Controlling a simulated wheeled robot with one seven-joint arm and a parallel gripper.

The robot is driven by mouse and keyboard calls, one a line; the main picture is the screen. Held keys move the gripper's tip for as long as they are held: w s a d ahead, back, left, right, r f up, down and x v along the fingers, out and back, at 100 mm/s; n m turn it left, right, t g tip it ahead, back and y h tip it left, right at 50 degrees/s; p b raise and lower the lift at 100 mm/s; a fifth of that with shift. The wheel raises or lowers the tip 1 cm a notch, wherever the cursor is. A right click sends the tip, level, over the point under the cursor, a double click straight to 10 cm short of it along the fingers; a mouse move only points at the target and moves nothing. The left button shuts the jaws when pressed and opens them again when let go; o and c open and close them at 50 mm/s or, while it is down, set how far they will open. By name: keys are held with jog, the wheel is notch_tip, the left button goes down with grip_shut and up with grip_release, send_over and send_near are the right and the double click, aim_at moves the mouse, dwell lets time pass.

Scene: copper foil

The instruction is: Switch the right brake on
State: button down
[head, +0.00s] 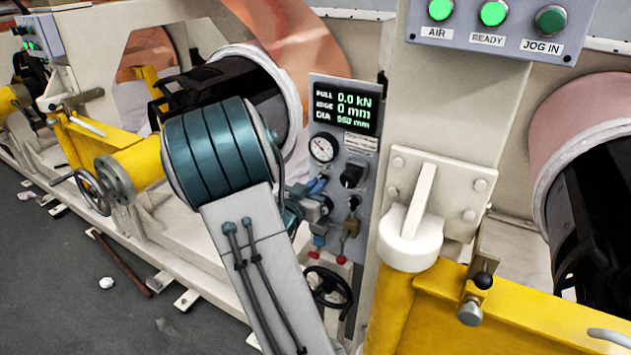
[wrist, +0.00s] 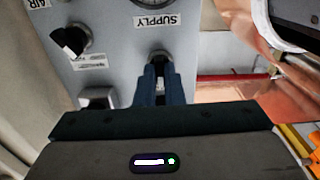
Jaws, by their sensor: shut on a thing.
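My gripper (head: 318,186) is at the grey control panel (head: 372,150), below the round gauge (head: 322,148) in the head view. In the wrist view its dark blue fingers (wrist: 161,72) are close together on a small panel control (wrist: 159,55). The fingers hide most of that control, so I cannot tell its setting. An upside-down SUPPLY label (wrist: 157,20) is beside it. A black knob (head: 352,175) is to the right of the fingers; a black knob with a white mark also shows in the wrist view (wrist: 70,41). I can read no brake label.
Levers with brass and red parts (head: 350,226) and a black handwheel (head: 328,287) are low on the panel. A white post with a lever (head: 422,205) and a yellow beam (head: 520,300) stand at right. Copper foil (head: 310,55) is behind.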

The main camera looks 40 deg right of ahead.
jog(key=n+p, duration=0.3)
jog(key=n, duration=0.2)
jog(key=shift+n, duration=0.4)
dwell(0.3)
jog(key=c, duration=1.5)
grip_release()
jog(key=shift+c, duration=0.2)
jog(key=b+v, duration=0.1)
jog(key=v, duration=1.3)
jog(key=shift+d+f, duration=0.1)
